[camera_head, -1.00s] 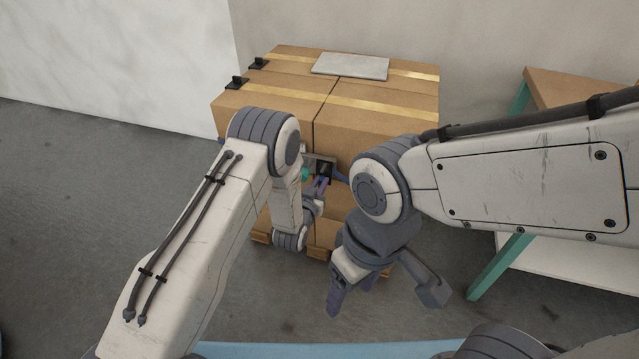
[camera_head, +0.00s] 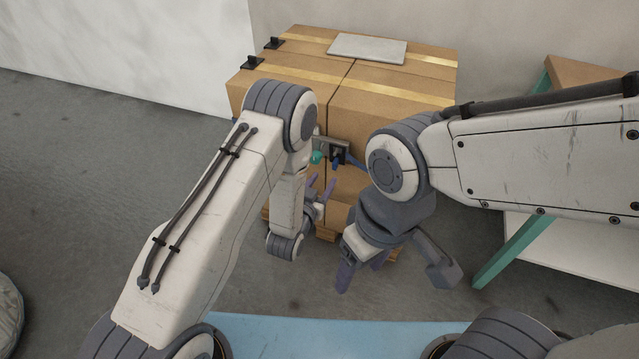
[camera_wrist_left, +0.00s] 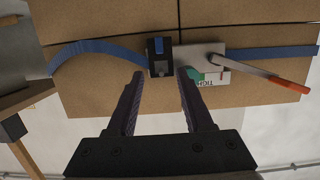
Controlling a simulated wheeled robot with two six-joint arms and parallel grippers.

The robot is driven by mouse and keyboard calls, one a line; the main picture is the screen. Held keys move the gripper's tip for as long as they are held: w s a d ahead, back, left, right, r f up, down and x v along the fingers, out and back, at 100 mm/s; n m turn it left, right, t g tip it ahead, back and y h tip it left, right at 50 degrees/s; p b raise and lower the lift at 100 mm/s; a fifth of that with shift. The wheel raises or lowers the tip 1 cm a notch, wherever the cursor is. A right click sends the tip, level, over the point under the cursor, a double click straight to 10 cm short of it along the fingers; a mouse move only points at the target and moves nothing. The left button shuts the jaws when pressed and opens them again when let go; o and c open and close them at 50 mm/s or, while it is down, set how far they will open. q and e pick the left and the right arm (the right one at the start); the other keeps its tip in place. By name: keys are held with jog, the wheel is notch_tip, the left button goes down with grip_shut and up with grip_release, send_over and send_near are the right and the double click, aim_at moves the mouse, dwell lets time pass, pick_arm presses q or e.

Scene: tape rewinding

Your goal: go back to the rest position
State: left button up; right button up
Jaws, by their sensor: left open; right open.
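My left gripper (camera_head: 321,189) is in front of the cardboard box (camera_head: 395,95), just below a small dark buckle (camera_head: 338,150) on its front. In the left wrist view, this gripper (camera_wrist_left: 160,73) is open, with nothing between its two fingers. The buckle (camera_wrist_left: 160,56) lies beyond the fingertips, apart from them as far as I can tell. A blue strap (camera_wrist_left: 100,47) runs out from both sides of it. My right gripper (camera_head: 362,268) is open and empty, hanging lower and nearer to me, in front of the box.
A grey-white plate (camera_head: 367,48) lies on the box top, and black clips (camera_head: 252,63) sit at its left edge. A table with teal legs (camera_head: 515,250) stands at the right. A light-blue surface (camera_head: 330,335) is at the bottom.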

pick_arm(q)
jog(key=s+d+r+m+g, duration=0.2)
jog(key=s+d+r+g, duration=0.3)
jog(key=s+r+g, duration=0.3)
jog(key=s+a+r+m+g+y, duration=0.1)
jog(key=s+a+r+g, duration=0.2)
jog(key=s, duration=0.5)
jog(key=s+a+r+g+y, duration=0.2)
jog(key=s+r, duration=0.3)
jog(key=s, duration=0.4)
jog(key=s+a+r+m+g+y, duration=0.1)
jog(key=s+a+r+g, duration=0.15)
jog(key=s, duration=0.55)
notch_tip(320, 180, up, 23)
jog(key=p, duration=2.3)
jog(key=shift+r+t, duration=0.2)
jog(key=shift+t, duration=0.15)
jog(key=shift+a, duration=0.1)
